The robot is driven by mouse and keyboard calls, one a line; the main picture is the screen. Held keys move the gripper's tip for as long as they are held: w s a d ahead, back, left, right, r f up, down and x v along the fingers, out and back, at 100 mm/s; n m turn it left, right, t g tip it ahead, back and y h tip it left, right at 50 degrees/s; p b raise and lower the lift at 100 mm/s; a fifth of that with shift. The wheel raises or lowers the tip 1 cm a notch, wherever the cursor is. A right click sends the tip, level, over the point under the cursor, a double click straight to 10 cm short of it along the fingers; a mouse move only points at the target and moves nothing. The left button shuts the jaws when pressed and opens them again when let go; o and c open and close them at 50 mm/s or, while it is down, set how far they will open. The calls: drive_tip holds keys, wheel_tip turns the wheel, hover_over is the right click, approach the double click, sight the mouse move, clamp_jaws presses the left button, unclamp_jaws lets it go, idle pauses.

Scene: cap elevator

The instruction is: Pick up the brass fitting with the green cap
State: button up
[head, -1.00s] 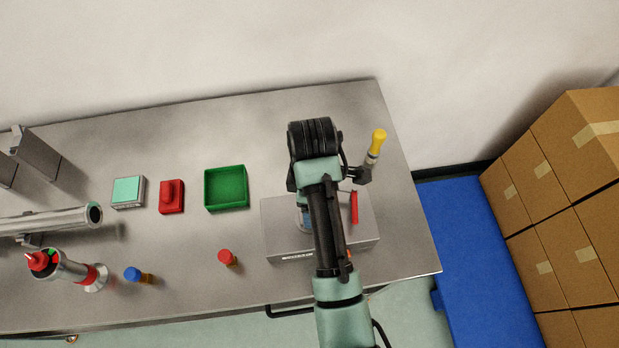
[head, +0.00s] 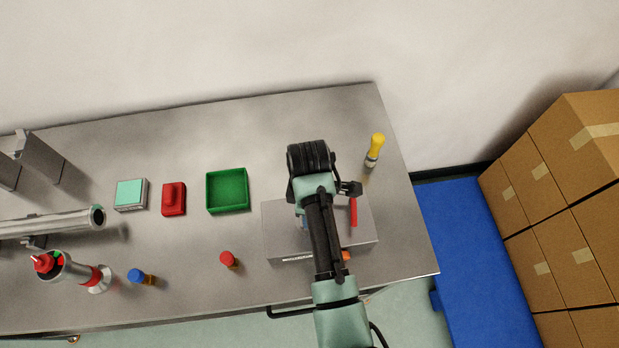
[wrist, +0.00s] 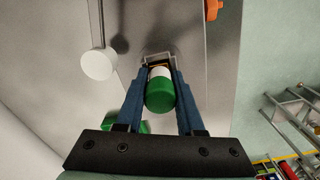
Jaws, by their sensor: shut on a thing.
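In the wrist view the green cap (wrist: 160,97) sits between the two blue fingers of my gripper (wrist: 160,72), with a white band above it. My gripper is shut on this capped fitting. Only a thin orange-brass edge of its body shows; the rest is hidden behind the cap. In the head view my arm covers the fitting and the fingers, above the grey box-shaped unit (head: 281,236).
A red bar (head: 353,211) lies on the unit, and a yellow-topped bottle (head: 376,147) stands behind right. To the left are a green tray (head: 227,205), a red-capped fitting (head: 228,259), a blue-capped fitting (head: 137,276) and a red block (head: 174,207).

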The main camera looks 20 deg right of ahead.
drive_tip(key=shift+r, duration=0.1)
clamp_jaws()
drive_tip(key=shift+w+r, duration=0.1)
drive_tip(key=shift+r, duration=0.25)
wheel_tip(320, 180, up, 8)
drive_tip(key=shift+r, duration=0.6)
drive_tip(key=shift+f, duration=0.1)
